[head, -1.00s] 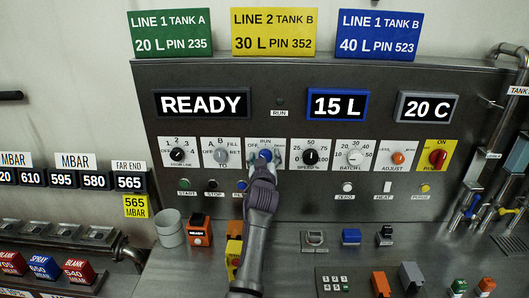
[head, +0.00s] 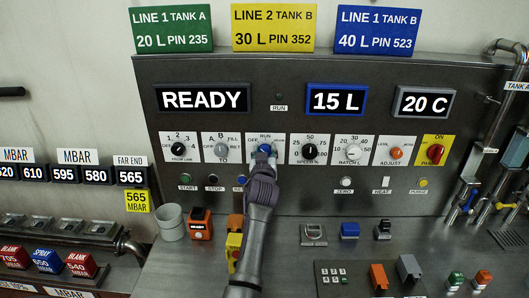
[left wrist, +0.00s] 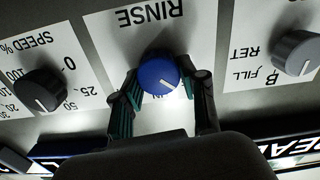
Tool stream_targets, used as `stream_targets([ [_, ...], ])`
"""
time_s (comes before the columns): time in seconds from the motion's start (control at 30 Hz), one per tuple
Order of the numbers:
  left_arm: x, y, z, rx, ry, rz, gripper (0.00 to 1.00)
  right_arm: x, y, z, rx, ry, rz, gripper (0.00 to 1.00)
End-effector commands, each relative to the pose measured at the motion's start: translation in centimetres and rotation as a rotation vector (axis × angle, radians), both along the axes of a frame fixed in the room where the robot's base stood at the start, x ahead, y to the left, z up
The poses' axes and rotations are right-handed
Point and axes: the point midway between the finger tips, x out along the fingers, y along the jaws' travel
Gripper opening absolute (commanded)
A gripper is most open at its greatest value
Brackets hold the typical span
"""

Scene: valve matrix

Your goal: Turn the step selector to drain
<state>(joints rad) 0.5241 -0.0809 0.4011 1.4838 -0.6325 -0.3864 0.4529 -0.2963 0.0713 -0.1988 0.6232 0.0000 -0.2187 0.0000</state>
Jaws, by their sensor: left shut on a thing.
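The blue selector knob (head: 264,149) sits on a white plate in the middle of the control panel row, with RUN above it and OFF at its left. In the left wrist view the blue knob (left wrist: 158,76) shows upside down, with a white pointer line toward the lower right and the word RINSE above it. A label below it is mostly hidden; only the letters IN seem to show. My left gripper (head: 264,158) is shut on this knob, with a finger (left wrist: 124,107) on each side of it. My right gripper is not in view.
The grey A/B/FILL/RET knob (head: 221,149) is left of the blue one, and the black speed knob (head: 310,151) is right. Indicator buttons such as the green START (head: 186,178) sit below. A READY display (head: 203,99) is above. Small devices stand on the bench below.

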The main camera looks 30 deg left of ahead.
Motion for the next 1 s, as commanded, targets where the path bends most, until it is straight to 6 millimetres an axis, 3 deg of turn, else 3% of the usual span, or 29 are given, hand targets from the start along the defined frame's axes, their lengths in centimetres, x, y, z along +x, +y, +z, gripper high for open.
stream_targets([
  [1.0, 0.13, -0.06, 0.11, 0.780, 0.476, 0.005, 0.08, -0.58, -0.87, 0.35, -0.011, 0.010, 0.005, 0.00],
])
